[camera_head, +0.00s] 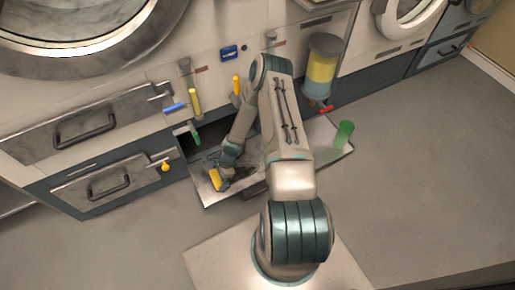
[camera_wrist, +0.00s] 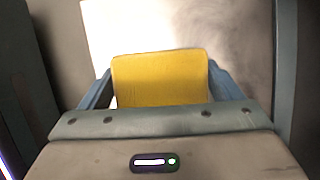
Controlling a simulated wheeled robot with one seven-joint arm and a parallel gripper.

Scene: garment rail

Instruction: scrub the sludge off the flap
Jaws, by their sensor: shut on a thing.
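The flap (camera_head: 325,143) is a grey metal panel folded down low at the front of the machine. A dark brown smear of sludge (camera_head: 243,173) lies on its left half, partly hidden by my arm. My gripper (camera_head: 220,176) is over the left end of the flap, left of the smear. It is shut on a yellow pad (camera_head: 216,180). In the wrist view the yellow pad (camera_wrist: 160,78) sits between the two blue fingers, with a pale surface beyond it. I cannot tell whether the pad touches the flap.
A green translucent cup (camera_head: 344,132) stands at the flap's right end. A yellow-filled canister (camera_head: 322,68) hangs above it. Drawers with handles (camera_head: 100,185) are on the left. Several yellow, blue and green fittings stick out from the machine front. The floor at right (camera_head: 420,170) is clear.

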